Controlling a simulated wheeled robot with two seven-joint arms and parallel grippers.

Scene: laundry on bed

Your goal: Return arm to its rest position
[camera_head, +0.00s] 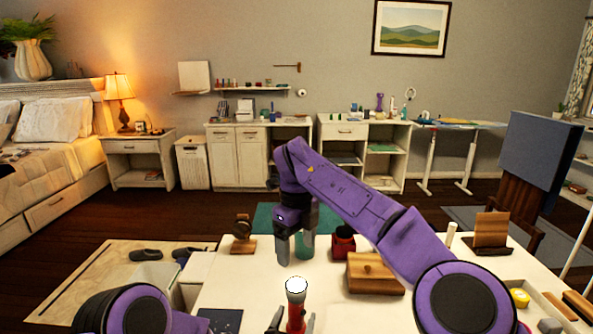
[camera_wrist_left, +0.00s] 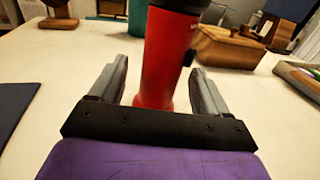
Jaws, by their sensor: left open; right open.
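My left gripper (camera_head: 292,321) is low in the head view, with its fingers open on either side of a red flashlight (camera_head: 296,312). The flashlight stands upright on the white table (camera_head: 232,280), its bright white end up. In the left wrist view the open fingers (camera_wrist_left: 158,88) flank the flashlight's red body (camera_wrist_left: 165,60), with a gap visible on the left side. My right arm reaches in from the right and bends down. Its open gripper (camera_head: 297,245) points down beside a teal cup (camera_head: 305,246); whether they touch is unclear.
A dark red mug (camera_head: 343,242) and a wooden box (camera_head: 374,274) stand near the right gripper, under the right arm. A wooden watch stand (camera_head: 243,240) is at the table's back left. A dark flat pad (camera_head: 221,320) lies left of the left gripper. Bare tabletop lies between.

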